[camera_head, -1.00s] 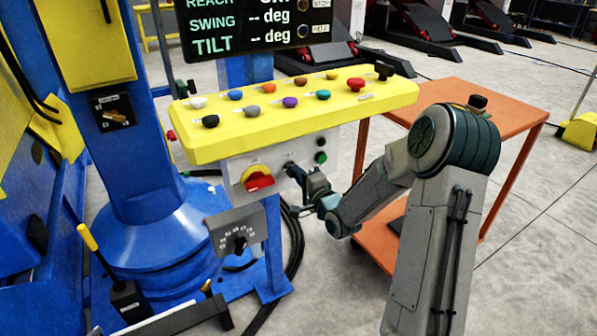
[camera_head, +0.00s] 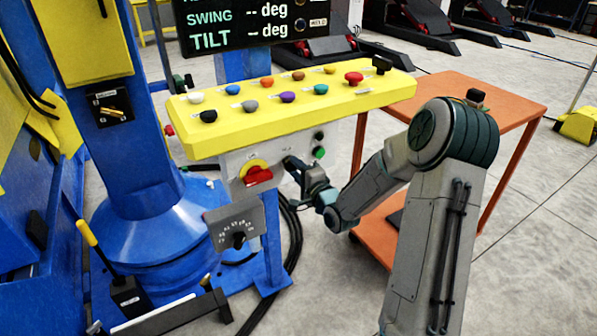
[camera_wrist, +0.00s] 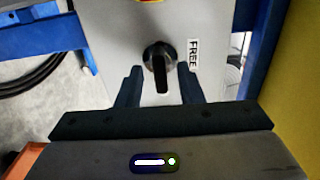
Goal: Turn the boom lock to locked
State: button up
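A black rotary knob (camera_wrist: 158,66) sits on a light grey panel (camera_wrist: 100,45), with its long handle pointing down in the wrist view. A white label reading FREE (camera_wrist: 194,53) is to its right. My gripper (camera_wrist: 159,72) is open, with one finger on each side of the knob. I cannot tell whether the fingers touch it.
A yellow console (camera_head: 290,110) with several coloured buttons overhangs the panel. A grey dial box (camera_head: 238,227) is below left. A blue column (camera_head: 140,150) stands left, and an orange cart (camera_head: 507,105) is right behind my arm. Dark cables hang behind the panel.

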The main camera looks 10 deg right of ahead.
jog(key=p+v, duration=0.1)
jog(key=v, duration=1.3)
jog(key=shift+w+r, duration=0.1)
